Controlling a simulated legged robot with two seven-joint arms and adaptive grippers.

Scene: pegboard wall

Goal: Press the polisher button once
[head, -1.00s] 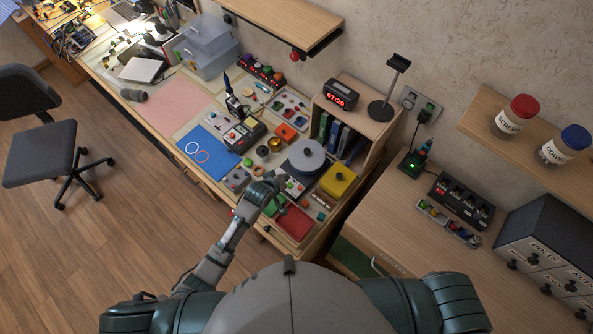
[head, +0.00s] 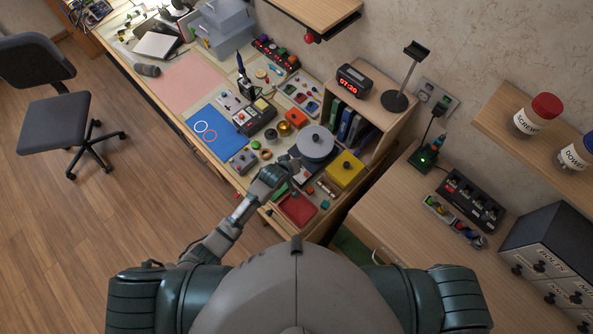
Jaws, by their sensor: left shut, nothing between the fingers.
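The polisher appears to be the round grey disc machine (head: 314,143) with a dark knob on top, on the crowded workbench in the head view. A pale panel (head: 304,175) shows at its front. My left gripper (head: 292,163) is shut and empty, just at the front left of the disc. It covers part of the panel, so I cannot make out the button or tell whether the gripper touches it. My right gripper is not in view.
A yellow box (head: 345,171) with a black knob stands right of the disc, and a red tray (head: 297,209) lies in front. Small parts crowd around the gripper. A wooden shelf unit with binders (head: 352,128) stands behind. Bare floor (head: 120,230) lies to the left.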

